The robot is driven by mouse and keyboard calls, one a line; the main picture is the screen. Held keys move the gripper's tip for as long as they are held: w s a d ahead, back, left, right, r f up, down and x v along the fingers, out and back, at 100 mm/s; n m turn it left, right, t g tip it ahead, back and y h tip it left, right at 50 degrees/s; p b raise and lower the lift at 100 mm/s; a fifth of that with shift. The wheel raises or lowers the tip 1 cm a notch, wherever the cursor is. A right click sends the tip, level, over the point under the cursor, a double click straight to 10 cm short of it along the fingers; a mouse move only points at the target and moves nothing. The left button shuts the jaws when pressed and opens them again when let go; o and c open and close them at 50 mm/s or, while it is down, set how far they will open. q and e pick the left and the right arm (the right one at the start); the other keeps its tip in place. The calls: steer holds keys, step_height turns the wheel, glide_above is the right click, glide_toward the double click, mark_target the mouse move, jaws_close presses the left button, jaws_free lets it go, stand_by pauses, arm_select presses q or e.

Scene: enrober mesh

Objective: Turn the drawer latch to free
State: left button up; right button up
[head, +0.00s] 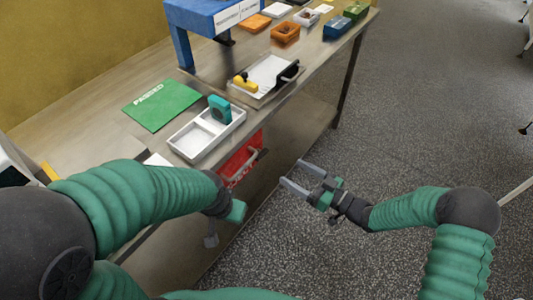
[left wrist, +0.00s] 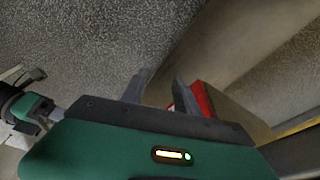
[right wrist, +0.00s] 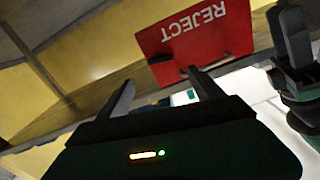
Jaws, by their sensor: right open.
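The red drawer front (head: 240,160) sits under the bench's front edge, with a grey bar handle (head: 254,158) across it. In the right wrist view the red front (right wrist: 195,32) reads REJECT upside down.
On the bench (head: 110,95) are a white two-part tray (head: 172,141) holding a teal object (head: 220,109), a green PASSED mat (head: 160,103), a metal tray (head: 240,93) with tools, a blue stand (head: 183,48) and small bins.

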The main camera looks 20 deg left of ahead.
mark_target(264, 155)
steer(key=b+x, duration=0.1)
steer(key=x, duration=1)
steer(key=shift+a, duration=0.3)
steer(key=shift+c, duration=0.3)
steer(key=c, duration=1.3)
steer(key=shift+f+n+b, duration=0.15)
steer(key=shift+n+b, duration=0.5)
steer(key=shift+n, duration=0.45)
steer(key=o, duration=1.4)
steer(key=shift+c, duration=0.2)
